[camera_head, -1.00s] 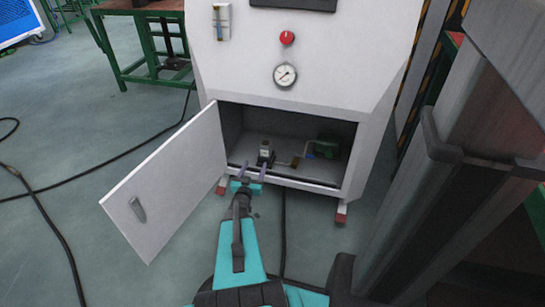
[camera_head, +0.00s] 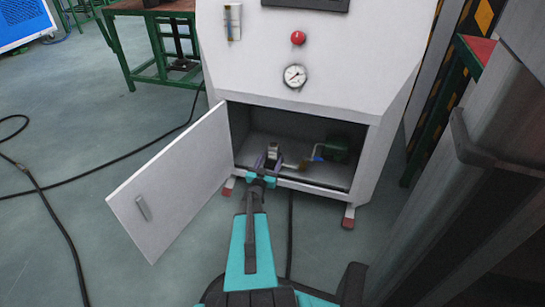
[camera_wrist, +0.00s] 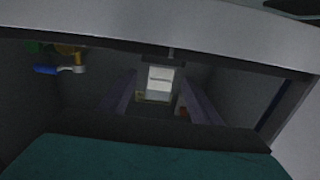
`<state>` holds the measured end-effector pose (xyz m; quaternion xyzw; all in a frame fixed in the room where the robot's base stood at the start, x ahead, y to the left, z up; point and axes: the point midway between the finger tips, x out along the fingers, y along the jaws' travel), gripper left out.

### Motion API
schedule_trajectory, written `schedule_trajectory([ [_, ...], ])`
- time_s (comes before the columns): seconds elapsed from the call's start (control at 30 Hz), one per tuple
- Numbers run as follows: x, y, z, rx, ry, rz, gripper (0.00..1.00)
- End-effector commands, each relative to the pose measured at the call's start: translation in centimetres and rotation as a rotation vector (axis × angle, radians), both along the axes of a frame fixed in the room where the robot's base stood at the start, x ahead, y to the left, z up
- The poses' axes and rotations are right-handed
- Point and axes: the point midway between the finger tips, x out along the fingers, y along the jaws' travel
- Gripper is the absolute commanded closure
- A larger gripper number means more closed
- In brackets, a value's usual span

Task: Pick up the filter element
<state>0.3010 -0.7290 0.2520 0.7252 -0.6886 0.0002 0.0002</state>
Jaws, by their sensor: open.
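The filter element (camera_wrist: 160,80) appears to be the small pale block inside the open cabinet. In the wrist view it sits between and beyond the two purple fingers of my gripper (camera_wrist: 152,98). In the head view the filter element (camera_head: 274,150) shows just past the fingertips, and my gripper (camera_head: 265,164) is at the cabinet's opening. The gripper is open, with a finger on either side of the line to the block. Whether the fingers reach alongside it or touch it, I cannot tell. Its lower part is dark and partly hidden.
The white cabinet (camera_head: 300,104) has its door (camera_head: 175,185) swung open to the left. The opening's lower lip (camera_head: 310,187) lies beneath my gripper. A grey column stands at the right.

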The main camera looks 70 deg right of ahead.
Motion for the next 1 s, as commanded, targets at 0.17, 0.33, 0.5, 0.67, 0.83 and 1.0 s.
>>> schedule_trajectory([
  [0.17, 0.2, -2.6, -0.2, -0.001, 0.000, 0.000, 0.42],
  [0.33, 0.3, -3.9, -0.1, 0.000, 0.000, 0.001, 0.42],
  [0.5, 0.3, -4.0, 0.0, 0.000, 0.000, 0.001, 0.42],
  [0.67, 0.3, -4.0, 0.0, 0.000, 0.000, 0.002, 0.42],
  [0.83, 0.4, -4.3, 0.0, 0.000, -0.001, 0.002, 0.42],
  [1.0, 0.5, -5.5, -0.2, 0.000, -0.001, 0.002, 0.42],
])
